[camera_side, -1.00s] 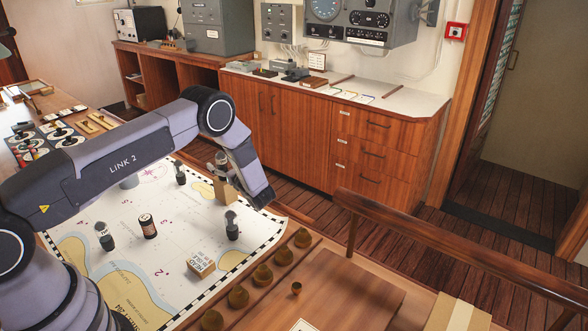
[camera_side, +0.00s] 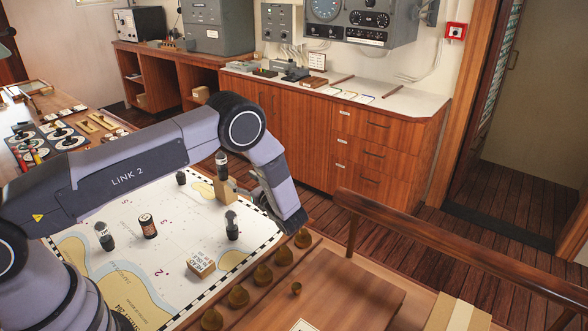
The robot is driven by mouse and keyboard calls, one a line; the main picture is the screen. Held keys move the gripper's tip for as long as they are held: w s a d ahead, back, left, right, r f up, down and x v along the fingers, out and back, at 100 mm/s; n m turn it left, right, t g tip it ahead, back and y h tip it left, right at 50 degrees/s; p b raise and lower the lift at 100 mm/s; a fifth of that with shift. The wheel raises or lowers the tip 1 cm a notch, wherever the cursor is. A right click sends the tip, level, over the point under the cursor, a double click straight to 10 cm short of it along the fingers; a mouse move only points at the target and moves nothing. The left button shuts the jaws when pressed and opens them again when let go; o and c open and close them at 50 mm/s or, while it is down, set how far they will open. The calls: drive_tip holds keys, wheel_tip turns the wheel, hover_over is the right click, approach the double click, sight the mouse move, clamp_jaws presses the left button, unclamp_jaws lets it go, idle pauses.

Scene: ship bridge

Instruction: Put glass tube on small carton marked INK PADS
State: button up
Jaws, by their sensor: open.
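A small glass tube (camera_side: 221,166) with dark parts stands upright on top of a tan carton (camera_side: 226,191) at the far right edge of the chart. No lettering on that carton is readable from here. Another small carton (camera_side: 201,266), with a printed white label, lies near the front of the chart; its words are too small to read surely. My gripper (camera_side: 254,196) is open and empty, just right of the tan carton and apart from the tube. My wrist partly hides the gripper's fingers.
Dark-topped bottles (camera_side: 232,226) and a brown labelled jar (camera_side: 148,227) stand on the chart (camera_side: 170,260). A row of brass-coloured round knobs (camera_side: 264,275) runs along the chart's right side. A wooden rail (camera_side: 440,240) stands further right.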

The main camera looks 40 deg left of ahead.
drive_tip(key=s+a+r+n+g+h, duration=0.1)
drive_tip(key=s+r+n+g+h, duration=0.25)
drive_tip(key=s+r+n, duration=0.55)
drive_tip(key=s+a+r+n+g+h, duration=0.15)
drive_tip(key=s+r+h, duration=0.3)
drive_tip(key=r, duration=0.95)
drive_tip(key=s+d+r+n+t+h, duration=0.3)
drive_tip(key=s+d+n+h, duration=0.1)
drive_tip(key=s, duration=0.6)
drive_tip(key=s+d+r+n+t+h, duration=0.4)
drive_tip(key=s+d+n+h, duration=0.1)
drive_tip(key=s, duration=0.5)
drive_tip(key=shift+s+d+n+h, duration=0.2)
drive_tip(key=shift+d+n+h, duration=0.15)
drive_tip(key=shift+d, duration=0.2)
drive_tip(key=shift+o, duration=0.4)
drive_tip(key=shift+r, duration=0.15)
